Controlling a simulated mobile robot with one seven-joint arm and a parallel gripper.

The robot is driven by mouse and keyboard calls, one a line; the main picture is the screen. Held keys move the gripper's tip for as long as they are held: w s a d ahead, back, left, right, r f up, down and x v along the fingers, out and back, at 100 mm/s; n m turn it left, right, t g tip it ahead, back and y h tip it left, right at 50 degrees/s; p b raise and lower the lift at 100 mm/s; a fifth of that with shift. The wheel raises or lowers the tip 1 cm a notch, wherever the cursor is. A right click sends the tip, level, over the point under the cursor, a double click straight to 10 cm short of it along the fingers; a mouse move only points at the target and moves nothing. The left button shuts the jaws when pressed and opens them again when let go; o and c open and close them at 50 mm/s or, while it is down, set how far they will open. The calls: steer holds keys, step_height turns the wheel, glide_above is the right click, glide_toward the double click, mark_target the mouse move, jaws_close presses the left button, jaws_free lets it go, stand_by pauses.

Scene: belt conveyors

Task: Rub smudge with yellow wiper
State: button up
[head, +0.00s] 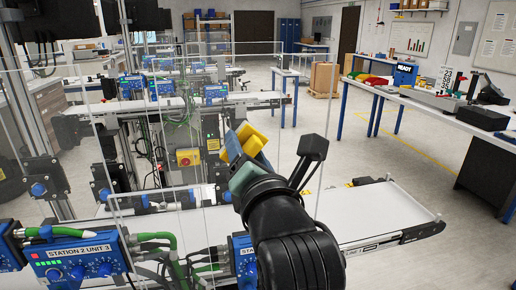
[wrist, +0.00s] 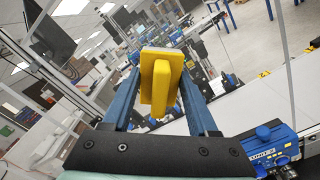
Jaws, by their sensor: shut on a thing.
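My gripper (head: 243,152) is in the middle of the head view, its blue fingers pointing away and up to the left. It is shut on the yellow wiper (head: 252,138). A clear panel (head: 160,110) stands upright above the near conveyor, around where the wiper is. I cannot tell whether the wiper touches the panel. I cannot make out the smudge in either view.
The near white conveyor (head: 375,208) runs below my arm to the right. A blue unit marked Station 2 Unit 3 (head: 78,262) is at front left. A yellow box with a red button (head: 187,158) stands behind the panel. A workbench (head: 440,100) is at right, with open floor before it.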

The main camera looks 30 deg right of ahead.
mark_target(219, 143)
steer(key=shift+w+a, duration=0.35)
steer(key=shift+a, duration=0.6)
steer(key=shift+w+a, duration=0.3)
steer(key=shift+a, duration=0.6)
steer(key=v, duration=0.6)
steer(key=shift+v, duration=1.45)
